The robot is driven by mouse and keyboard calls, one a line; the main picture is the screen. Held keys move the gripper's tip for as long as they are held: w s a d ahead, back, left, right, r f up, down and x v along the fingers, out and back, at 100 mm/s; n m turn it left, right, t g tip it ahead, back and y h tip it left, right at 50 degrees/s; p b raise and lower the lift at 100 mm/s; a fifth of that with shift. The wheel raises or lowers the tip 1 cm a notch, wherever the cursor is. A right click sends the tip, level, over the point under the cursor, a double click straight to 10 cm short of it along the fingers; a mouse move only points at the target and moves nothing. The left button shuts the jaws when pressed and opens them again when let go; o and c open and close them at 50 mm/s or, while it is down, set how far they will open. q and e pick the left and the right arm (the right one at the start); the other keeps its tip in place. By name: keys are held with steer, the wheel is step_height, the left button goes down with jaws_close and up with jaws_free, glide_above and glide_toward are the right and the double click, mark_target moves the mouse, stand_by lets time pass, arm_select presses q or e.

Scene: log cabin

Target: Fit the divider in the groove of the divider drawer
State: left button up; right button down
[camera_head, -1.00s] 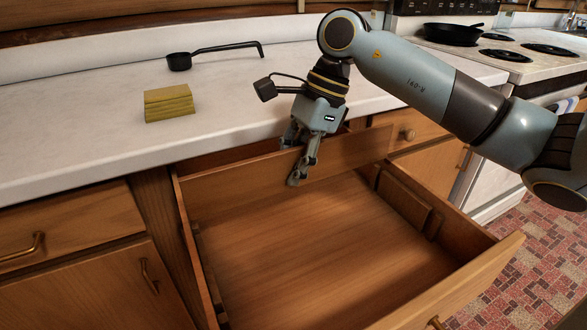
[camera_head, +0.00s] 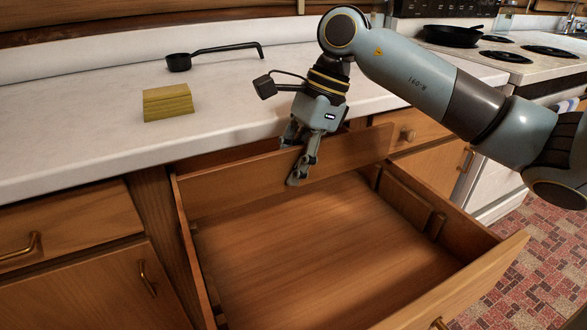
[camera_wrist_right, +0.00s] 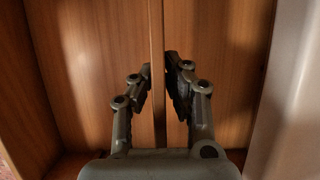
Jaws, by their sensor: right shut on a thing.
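The divider (camera_head: 235,185) is a thin wooden board standing upright across the rear part of the open drawer (camera_head: 330,255). My right gripper (camera_head: 298,178) is shut on its upper edge, one finger on each side. In the right wrist view the divider (camera_wrist_right: 157,60) is a narrow strip between the fingertips (camera_wrist_right: 160,85). Wooden strips with gaps line the drawer's side walls, such as the right side strip (camera_head: 405,203). I cannot tell whether the divider's ends sit in a groove or stand above it. My left gripper is not in view.
The white counter (camera_head: 80,130) lies behind and left of the drawer, holding a yellow sponge-like block (camera_head: 168,102) and a black ladle (camera_head: 180,62). A stove with a black pan (camera_head: 453,35) stands at the right. The drawer in front of the divider is empty.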

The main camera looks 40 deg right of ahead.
arm_select(q)
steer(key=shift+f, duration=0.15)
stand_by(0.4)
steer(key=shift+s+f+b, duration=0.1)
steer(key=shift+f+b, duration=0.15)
steer(key=shift+b, duration=0.15)
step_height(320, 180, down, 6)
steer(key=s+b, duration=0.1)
steer(key=b, duration=0.5)
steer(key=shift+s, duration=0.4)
arm_select(e)
steer(key=shift+f, duration=2.8)
